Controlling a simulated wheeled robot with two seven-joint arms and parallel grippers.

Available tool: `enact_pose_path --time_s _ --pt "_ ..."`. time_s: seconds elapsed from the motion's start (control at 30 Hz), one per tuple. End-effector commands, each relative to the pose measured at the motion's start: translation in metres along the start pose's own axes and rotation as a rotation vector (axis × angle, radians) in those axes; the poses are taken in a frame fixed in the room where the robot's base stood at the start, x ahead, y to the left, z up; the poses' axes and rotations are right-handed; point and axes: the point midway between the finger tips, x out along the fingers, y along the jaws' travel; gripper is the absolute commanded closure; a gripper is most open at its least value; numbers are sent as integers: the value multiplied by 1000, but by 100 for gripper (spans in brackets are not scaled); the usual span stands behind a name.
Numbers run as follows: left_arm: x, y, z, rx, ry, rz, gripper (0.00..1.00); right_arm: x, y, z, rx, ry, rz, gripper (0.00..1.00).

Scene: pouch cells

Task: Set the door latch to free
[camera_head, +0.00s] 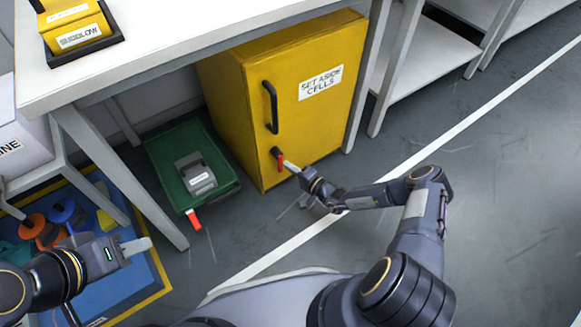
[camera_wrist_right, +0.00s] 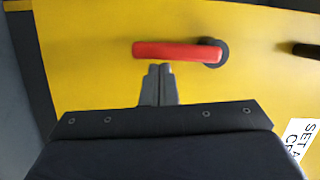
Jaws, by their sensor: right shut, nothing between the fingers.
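The yellow cabinet (camera_head: 320,120) labelled "SET ASIDE CELLS" stands under the table with its door shut. A red latch lever (camera_head: 279,160) on a dark pivot sits low on the door, hanging downward in the head view. In the right wrist view the red lever (camera_wrist_right: 178,51) lies across the picture, its pivot at the right end. My right gripper (camera_head: 289,166) is shut and empty, its fingertips (camera_wrist_right: 160,70) just beside the lever's free half; I cannot tell whether they touch it. My left gripper (camera_head: 148,245) is far left, away from the cabinet; its jaws are seen edge-on.
A black door handle (camera_head: 270,107) is above the latch. A green tray (camera_head: 164,148) holding a grey device with a red tag stands left of the cabinet. The white table (camera_head: 200,42) overhangs the cabinet, with a leg (camera_head: 370,75) at its right. Open floor lies right.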

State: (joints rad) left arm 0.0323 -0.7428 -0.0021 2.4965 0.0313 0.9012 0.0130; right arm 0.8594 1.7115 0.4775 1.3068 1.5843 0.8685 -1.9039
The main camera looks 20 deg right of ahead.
Motion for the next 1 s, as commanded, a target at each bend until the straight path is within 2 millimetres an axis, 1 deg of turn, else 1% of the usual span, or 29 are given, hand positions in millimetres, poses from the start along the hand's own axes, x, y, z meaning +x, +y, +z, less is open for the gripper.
enact_pose_path --time_s 0.17,0.2,0.23,0.3,0.5,0.6,0.7,0.8,1.0 --pt "13 -6 7 0 0 0 64 -8 9 -33 -9 3 0 100" --pt "17 -8 8 0 0 0 64 -10 10 -42 -10 3 0 100" --pt "6 -2 3 0 -1 0 64 -20 3 -40 -3 3 3 100" --pt "-3 1 -1 0 0 0 64 -39 2 -40 0 5 4 100" --pt "-14 6 -7 0 0 0 64 -81 5 -39 -2 5 2 100" --pt "-16 8 -8 0 0 0 64 -95 6 -39 -3 5 1 100" --pt "-18 8 -9 0 0 0 64 -104 7 -38 -4 3 0 100" --pt "-18 8 -9 0 0 0 64 -108 8 -38 -3 3 0 100" --pt "-18 8 -9 0 0 0 64 -109 9 -38 -3 2 -1 100"
